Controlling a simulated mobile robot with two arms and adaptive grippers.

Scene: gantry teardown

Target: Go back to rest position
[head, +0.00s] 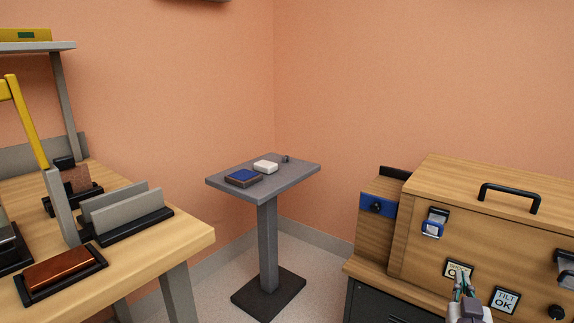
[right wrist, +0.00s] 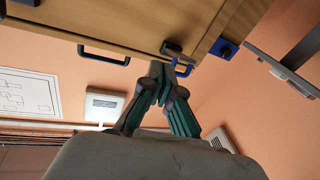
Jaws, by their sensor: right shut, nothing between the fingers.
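My right gripper (head: 464,284) shows at the bottom right of the head view, in front of the wooden case (head: 478,200). Its fingers are together with nothing between them. In the right wrist view the fingertips (right wrist: 163,82) point toward the wooden case (right wrist: 130,22). Whether they touch the case I cannot tell. My left gripper is in neither view.
A grey pedestal table (head: 300,171) holds a blue-topped block (head: 243,177) and a white block (head: 265,166). A wooden workbench (head: 190,232) stands left. Floor shows between them.

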